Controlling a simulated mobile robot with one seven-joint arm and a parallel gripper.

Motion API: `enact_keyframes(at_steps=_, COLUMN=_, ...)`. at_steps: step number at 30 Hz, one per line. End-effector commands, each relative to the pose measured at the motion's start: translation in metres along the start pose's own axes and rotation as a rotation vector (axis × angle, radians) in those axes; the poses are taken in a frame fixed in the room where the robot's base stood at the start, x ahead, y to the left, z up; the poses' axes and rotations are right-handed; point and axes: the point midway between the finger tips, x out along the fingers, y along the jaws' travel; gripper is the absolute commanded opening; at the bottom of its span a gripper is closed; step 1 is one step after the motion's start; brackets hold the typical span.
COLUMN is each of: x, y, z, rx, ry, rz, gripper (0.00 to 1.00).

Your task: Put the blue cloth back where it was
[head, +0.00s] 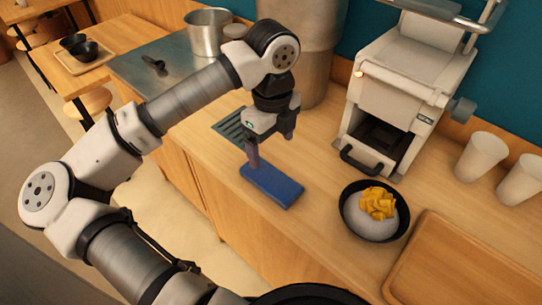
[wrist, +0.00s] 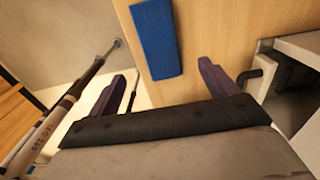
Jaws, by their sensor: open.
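The blue cloth (head: 274,188) is a flat, folded rectangle lying on the wooden counter (head: 322,222) near its front edge. It also shows in the wrist view (wrist: 156,42), at the top centre, ahead of the fingers. My gripper (head: 271,153) is open and empty, pointing down above and just behind the cloth in the head view. One fingertip appears close to the cloth's far left corner; I cannot tell whether it touches. In the wrist view my two dark fingers (wrist: 167,68) are spread apart with nothing between them.
A dark slotted grate (head: 231,127) is set in the counter behind my gripper. A black bowl (head: 346,222) with a pale mound and yellow topping stands right of the cloth. A white machine (head: 395,95), white cups (head: 480,156) and a wooden tray (head: 440,240) are further right.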

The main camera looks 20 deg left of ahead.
Motion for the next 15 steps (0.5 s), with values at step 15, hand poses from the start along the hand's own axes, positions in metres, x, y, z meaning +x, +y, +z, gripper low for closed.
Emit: enact_keyframes(at_steps=15, x=-0.049, y=-0.046, z=-0.075, rx=0.325, ry=0.199, rz=-0.307, gripper=0.85)
